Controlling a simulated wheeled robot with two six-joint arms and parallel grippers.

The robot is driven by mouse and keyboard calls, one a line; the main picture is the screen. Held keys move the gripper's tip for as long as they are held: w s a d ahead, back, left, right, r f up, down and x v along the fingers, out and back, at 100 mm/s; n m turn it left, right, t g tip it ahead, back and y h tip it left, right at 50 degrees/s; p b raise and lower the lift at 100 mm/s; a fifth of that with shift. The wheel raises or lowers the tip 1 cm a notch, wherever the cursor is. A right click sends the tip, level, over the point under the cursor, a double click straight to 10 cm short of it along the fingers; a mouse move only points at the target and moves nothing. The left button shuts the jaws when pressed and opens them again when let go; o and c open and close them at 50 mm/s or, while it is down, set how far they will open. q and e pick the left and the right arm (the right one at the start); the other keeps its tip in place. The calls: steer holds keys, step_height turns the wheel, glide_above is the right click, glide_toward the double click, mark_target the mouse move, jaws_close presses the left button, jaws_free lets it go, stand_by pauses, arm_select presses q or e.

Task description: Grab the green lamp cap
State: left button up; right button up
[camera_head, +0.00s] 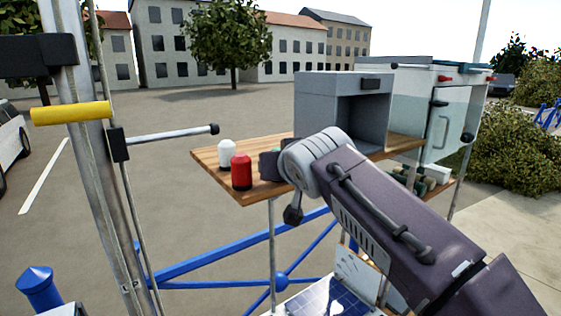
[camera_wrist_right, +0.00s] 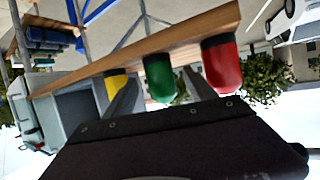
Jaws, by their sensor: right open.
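The green lamp cap (camera_wrist_right: 159,80) stands on the wooden shelf, upside down in the right wrist view. It shows between the two fingers of my open right gripper (camera_wrist_right: 161,76); I cannot tell whether either finger touches it. In the head view it is almost wholly hidden behind my right gripper (camera_head: 270,165) and arm. A red cap (camera_wrist_right: 222,66) is on one side of it and a yellow cap (camera_wrist_right: 116,82) on the other, just outside a finger. My left gripper is not in view.
A white cap (camera_head: 226,154) stands behind the red cap at the left end of the wooden shelf (camera_head: 215,160). A grey open box (camera_head: 315,105) and a glass-fronted case (camera_head: 440,125) stand farther right. A metal post with a yellow handle (camera_head: 71,113) rises at left.

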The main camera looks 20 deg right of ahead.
steer(key=p+x, duration=0.1)
steer(key=x, duration=0.2)
steer(key=p+x, duration=0.1)
steer(key=x, duration=0.1)
steer(key=shift+w+r+p, duration=0.2)
steer(key=shift+w+p, duration=0.1)
steer(key=shift+w, duration=0.15)
steer(key=shift+w+a+f, duration=0.1)
steer(key=shift+s, duration=0.4)
steer(key=c, duration=0.4)
jaws_close()
